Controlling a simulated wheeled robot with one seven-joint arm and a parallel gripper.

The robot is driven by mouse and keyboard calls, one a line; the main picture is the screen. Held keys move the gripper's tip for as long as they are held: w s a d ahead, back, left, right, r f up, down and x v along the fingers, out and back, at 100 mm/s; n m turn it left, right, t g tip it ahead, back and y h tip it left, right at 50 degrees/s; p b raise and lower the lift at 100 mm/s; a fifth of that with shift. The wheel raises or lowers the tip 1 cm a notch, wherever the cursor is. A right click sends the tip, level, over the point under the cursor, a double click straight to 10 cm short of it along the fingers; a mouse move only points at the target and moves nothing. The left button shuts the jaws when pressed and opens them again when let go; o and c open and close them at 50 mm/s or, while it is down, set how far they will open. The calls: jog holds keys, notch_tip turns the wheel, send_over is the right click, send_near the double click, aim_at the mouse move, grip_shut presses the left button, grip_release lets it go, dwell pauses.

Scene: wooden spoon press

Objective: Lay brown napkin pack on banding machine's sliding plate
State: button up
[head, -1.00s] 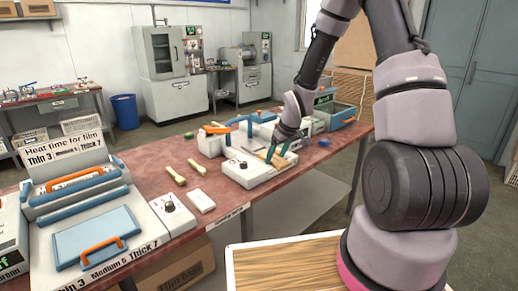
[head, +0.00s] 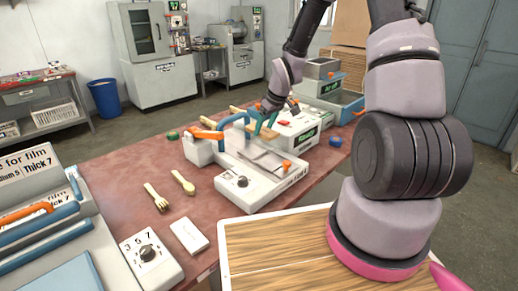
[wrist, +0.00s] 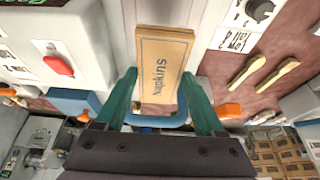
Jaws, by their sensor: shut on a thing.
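The brown napkin pack (wrist: 165,65) is a flat block printed "napkins", gripped between the green fingers of my gripper (wrist: 160,74) in the wrist view. In the head view my gripper (head: 264,128) is over the back part of the white banding machine (head: 235,192), and the pack is mostly hidden by the fingers. The grey sliding plate (head: 262,158) lies bare on the machine top, in front of the gripper. The machine's blue arched handle (head: 228,118) stands just left of the fingers. In the wrist view the blue handle (wrist: 158,121) crosses near the pack's lower end.
An orange lever (head: 206,134) and orange knob (head: 287,165) stick up from the machine. A white unit with a red switch (head: 284,122) stands close behind.

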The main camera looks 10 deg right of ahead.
jog(key=f, duration=0.5)
jog(key=shift+w+f, duration=0.2)
jog(key=shift+f, duration=2.25)
jog(key=shift+f, duration=0.15)
jog(key=o, duration=1.4)
jog(key=v, duration=1.3)
jog(key=shift+w+a, duration=0.1)
jog(key=shift+w, duration=0.05)
jog(key=s+d+r+m+t+h, duration=0.1)
jog(key=s+d+r+m, duration=0.2)
jog(key=r, duration=0.7)
jog(key=s+d+r+m+h, duration=0.15)
jog(key=s+r, duration=0.25)
jog(key=r, duration=0.5)
jog(key=shift+s+a+r+m+t+y, duration=0.3)
jog(key=shift+s+r+m, duration=0.8)
jog(key=shift+s+r, duration=1.2)
jog(key=shift+s+a+r+m+t+y, duration=0.2)
jog(key=shift+s+r+m+t+y, duration=0.25)
jog(key=shift+s+r+m, duration=1.65)
jog(key=shift+s+a+r+m+t+y, duration=0.1)
jog(key=shift+s+a+r+t+y, duration=0.2)
jog(key=shift+s+r, duration=2.15)
